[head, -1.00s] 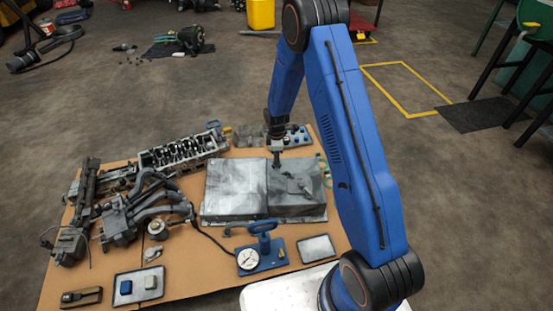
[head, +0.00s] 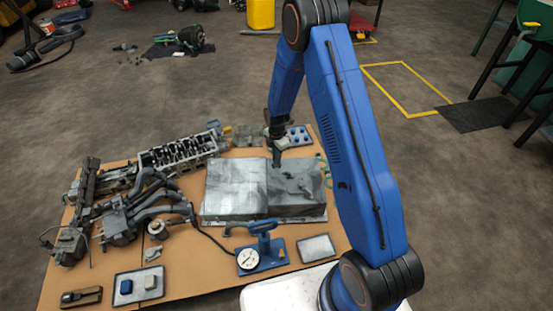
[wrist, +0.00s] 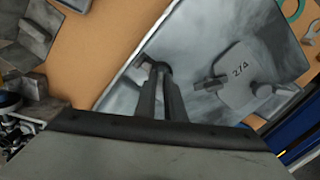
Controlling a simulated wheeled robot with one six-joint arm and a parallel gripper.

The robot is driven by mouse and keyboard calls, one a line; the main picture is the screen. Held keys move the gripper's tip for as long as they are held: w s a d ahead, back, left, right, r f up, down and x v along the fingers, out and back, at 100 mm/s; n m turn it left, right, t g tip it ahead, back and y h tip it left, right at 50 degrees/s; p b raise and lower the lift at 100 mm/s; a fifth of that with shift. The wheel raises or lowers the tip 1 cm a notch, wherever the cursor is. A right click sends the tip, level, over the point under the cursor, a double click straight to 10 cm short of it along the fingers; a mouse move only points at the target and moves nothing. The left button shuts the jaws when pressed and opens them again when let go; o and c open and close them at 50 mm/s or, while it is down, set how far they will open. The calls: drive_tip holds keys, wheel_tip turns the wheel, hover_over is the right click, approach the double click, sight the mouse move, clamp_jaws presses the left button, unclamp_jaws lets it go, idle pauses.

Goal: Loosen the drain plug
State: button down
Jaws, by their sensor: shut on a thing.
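The grey metal oil pan (head: 232,190) lies on the brown board, and its streaked surface fills much of the wrist view (wrist: 205,50). My gripper (head: 277,162) points down at the pan's upper middle edge. In the wrist view my two fingers (wrist: 160,72) are close together, shut on a small dark piece at the pan surface, which looks like the drain plug (wrist: 145,60). The fingers hide most of it, so I cannot tell how far it sits in the pan.
A raised plate marked "2/A" (wrist: 238,75) stands beside the fingers. A blue gauge stand (head: 262,257), a cylinder head (head: 180,152), dark manifold pipes (head: 150,205) and small trays (head: 317,248) surround the pan. Green rings (head: 326,170) lie at its right.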

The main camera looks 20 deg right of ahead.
drive_tip(key=n, duration=0.5)
drive_tip(key=shift+n, duration=0.7)
drive_tip(key=n, duration=0.5)
drive_tip(key=shift+r, duration=0.1)
drive_tip(key=c, duration=2)
unclamp_jaws()
drive_tip(key=shift+r, duration=0.1)
